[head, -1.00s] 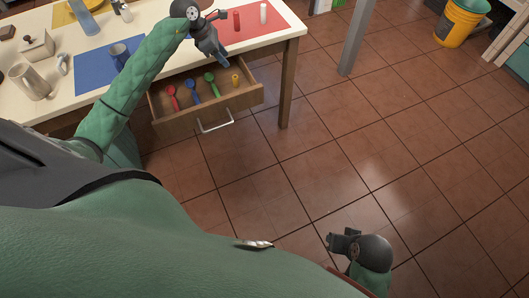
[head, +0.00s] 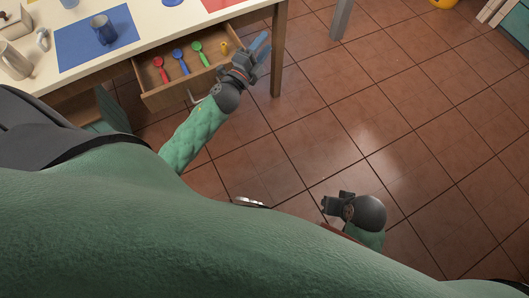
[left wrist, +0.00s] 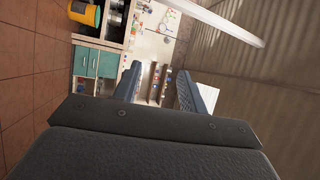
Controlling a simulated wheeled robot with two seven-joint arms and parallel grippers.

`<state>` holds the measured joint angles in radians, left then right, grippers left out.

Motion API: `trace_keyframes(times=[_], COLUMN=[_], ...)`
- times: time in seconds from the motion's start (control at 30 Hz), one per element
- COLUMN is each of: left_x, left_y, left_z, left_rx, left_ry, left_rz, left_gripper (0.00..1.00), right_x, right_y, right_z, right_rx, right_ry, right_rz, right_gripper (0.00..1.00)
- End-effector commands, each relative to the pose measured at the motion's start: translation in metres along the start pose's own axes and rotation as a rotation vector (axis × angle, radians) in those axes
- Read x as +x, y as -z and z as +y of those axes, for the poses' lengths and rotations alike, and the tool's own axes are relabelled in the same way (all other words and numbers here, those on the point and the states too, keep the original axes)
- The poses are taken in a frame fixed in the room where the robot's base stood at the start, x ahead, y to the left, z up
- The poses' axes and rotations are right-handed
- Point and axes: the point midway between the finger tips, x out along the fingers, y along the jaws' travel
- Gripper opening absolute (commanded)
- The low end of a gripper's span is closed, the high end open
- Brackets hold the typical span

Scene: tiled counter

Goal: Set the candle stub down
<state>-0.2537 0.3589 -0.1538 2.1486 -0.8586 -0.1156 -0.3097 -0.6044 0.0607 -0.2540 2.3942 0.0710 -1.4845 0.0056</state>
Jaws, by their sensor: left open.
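A small yellow piece (head: 224,48), which may be the candle stub, is in the open wooden drawer (head: 163,97) at its right end in the head view. My left gripper (head: 262,47) is just right of the drawer's front corner, with its blue fingers pointing up in the picture. In the left wrist view its fingers (left wrist: 157,82) are apart with nothing seen between them. My right gripper (head: 328,204) hangs over the floor at lower right; its jaw gap is not clear.
Red, blue and green spoons (head: 178,58) lie in the drawer. A table leg (head: 278,60) stands right of the drawer.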

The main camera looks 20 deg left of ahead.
Motion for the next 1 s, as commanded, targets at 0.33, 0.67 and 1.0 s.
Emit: trace_keyframes(times=[0.33,0.67,1.0], left_x=[-0.111,-0.254,-0.305], left_y=[0.022,0.129,0.177], left_z=[0.099,0.159,0.157], left_rx=[-0.713,-1.192,-1.303], left_ry=[-0.397,-0.941,-1.172], left_rz=[-0.56,-0.985,-1.107], left_gripper=[0.42,0.42,0.42], right_x=[0.0,0.0,0.0], right_y=[-0.001,-0.001,0.0], right_z=[0.0,0.0,0.0], right_rx=[0.0,0.0,0.001], right_ry=[0.0,0.0,0.0], right_rz=[-0.002,-0.002,0.0], right_gripper=[0.36,0.36,0.36])
